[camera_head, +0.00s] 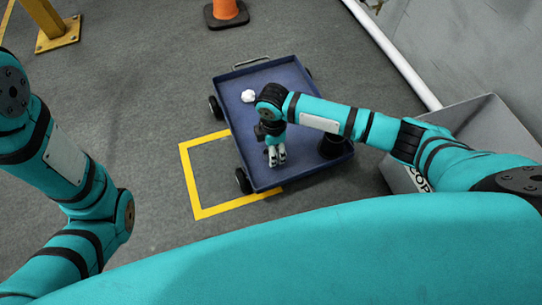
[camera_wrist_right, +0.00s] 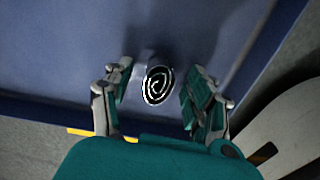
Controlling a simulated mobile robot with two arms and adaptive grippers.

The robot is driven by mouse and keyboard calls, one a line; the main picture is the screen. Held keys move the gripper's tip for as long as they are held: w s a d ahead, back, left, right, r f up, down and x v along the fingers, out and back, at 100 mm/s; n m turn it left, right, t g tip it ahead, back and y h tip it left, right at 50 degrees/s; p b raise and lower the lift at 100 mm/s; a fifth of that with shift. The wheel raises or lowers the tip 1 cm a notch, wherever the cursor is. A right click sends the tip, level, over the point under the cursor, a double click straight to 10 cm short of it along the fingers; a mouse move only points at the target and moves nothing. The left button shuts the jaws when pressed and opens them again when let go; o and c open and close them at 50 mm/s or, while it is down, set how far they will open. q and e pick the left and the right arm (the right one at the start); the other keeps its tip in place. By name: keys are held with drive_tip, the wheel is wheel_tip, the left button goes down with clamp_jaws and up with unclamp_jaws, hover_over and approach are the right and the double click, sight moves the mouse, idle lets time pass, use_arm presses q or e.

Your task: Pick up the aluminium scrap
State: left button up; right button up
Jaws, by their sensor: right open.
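A silvery coil with a black-and-white spiral face (camera_wrist_right: 158,86), which looks like the aluminium scrap, stands on the blue cart bed between the fingers of my right gripper in the wrist view. My right gripper (camera_head: 276,156) is open, pointing down over the near part of the blue cart (camera_head: 287,82). Gaps show between the coil and both fingers. In the head view I cannot make out the coil; the gripper seems to hide it. My left arm shows at the left, but its gripper is out of view.
A grey bin (camera_head: 492,122) with partly hidden lettering stands right. Yellow floor lines (camera_head: 188,172), an orange cone (camera_head: 226,10) and a yellow post base (camera_head: 58,38) surround open floor.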

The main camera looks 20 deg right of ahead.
drive_tip(key=c, duration=0.9)
drive_tip(key=shift+o, duration=0.2)
